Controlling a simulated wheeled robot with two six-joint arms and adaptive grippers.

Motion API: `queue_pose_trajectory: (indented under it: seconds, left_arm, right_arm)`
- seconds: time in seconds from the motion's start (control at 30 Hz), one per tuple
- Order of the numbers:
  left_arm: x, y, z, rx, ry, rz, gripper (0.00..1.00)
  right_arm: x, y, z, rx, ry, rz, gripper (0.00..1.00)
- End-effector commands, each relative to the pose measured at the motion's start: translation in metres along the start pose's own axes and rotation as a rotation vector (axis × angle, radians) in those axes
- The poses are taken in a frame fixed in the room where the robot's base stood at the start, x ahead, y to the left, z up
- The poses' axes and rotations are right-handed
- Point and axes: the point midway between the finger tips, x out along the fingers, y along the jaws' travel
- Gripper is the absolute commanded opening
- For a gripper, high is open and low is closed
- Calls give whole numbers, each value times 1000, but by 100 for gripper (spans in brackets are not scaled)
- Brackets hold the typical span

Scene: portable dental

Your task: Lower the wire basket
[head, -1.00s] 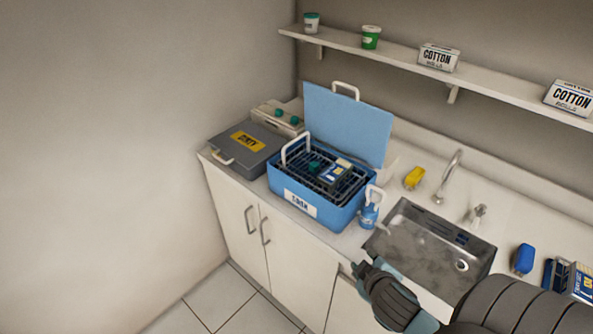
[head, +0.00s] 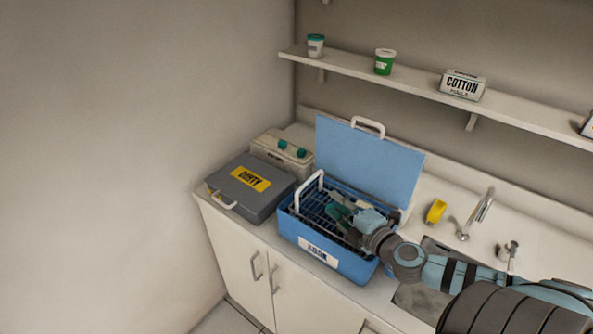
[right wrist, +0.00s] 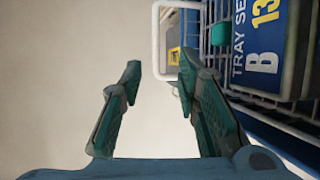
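The wire basket (head: 312,206) is dark, with a white loop handle (head: 309,190) at its left end. It sits in the open blue SOAK tub (head: 336,260). My right gripper (head: 335,208) is over the basket and hides part of it. In the right wrist view the gripper (right wrist: 158,70) is open and empty, its fingertips pointing toward the white handle (right wrist: 156,40). The handle's long bar lines up with the gap between the fingers; contact is not visible. A tray set box (right wrist: 268,45) marked B lies in the basket. My left gripper is not in view.
The tub's blue lid (head: 370,160) stands upright behind it. A grey DIRTY case (head: 245,192) and a beige unit (head: 283,153) are to the left. A yellow object (head: 436,211), a faucet (head: 478,212) and the sink are to the right. A shelf (head: 420,88) runs above.

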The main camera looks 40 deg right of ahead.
Motion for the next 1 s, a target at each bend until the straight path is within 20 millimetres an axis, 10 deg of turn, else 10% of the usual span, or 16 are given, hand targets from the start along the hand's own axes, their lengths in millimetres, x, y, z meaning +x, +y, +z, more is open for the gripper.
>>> queue_pose_trajectory:
  seconds: [0.7, 1.0]
  left_arm:
    - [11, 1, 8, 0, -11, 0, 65]
    - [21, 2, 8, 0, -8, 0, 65]
  right_arm:
    - [127, -3, 0, 8, -3, 6, 30]
    - [145, -1, 0, 2, 1, 1, 30]
